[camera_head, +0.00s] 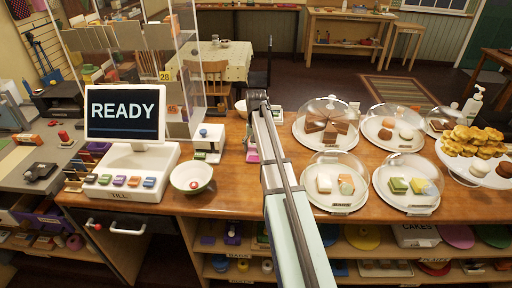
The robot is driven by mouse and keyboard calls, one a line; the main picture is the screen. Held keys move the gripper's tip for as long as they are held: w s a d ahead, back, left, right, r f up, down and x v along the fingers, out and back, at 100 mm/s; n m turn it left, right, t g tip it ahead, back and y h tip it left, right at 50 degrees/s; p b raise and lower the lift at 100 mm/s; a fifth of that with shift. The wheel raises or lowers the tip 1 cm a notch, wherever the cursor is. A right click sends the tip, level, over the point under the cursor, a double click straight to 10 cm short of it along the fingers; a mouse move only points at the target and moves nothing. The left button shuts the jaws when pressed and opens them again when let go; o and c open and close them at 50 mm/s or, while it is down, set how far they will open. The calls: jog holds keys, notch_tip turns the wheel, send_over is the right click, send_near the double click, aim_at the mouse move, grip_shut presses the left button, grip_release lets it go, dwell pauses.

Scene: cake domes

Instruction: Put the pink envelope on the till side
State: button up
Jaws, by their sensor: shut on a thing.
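The till (118,182) is white, with a dark screen (125,114) reading READY, and stands at the left of the wooden counter. My arm reaches up the middle of the picture and covers much of what lies behind it. The dark edge of my gripper (250,138) shows just left of the arm, over the counter right of the till; its fingertips are mostly hidden. A small pink patch (252,156) shows right below it and looks like the pink envelope held in the shut gripper. Most of it is hidden.
A white bowl (191,177) and a small white device (209,143) stand between the till and my arm. A clear screen (188,60) rises behind the till. Glass-domed cake plates (334,182) and a pastry stand (474,170) fill the right. Little bare counter (232,185) shows left of my arm.

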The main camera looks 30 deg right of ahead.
aim_at(256, 150)
jog(key=o, duration=1.1)
jog(key=shift+o, duration=0.2)
notch_tip(256, 150, up, 12)
jog(key=b, duration=0.2)
jog(key=shift+r, duration=0.15)
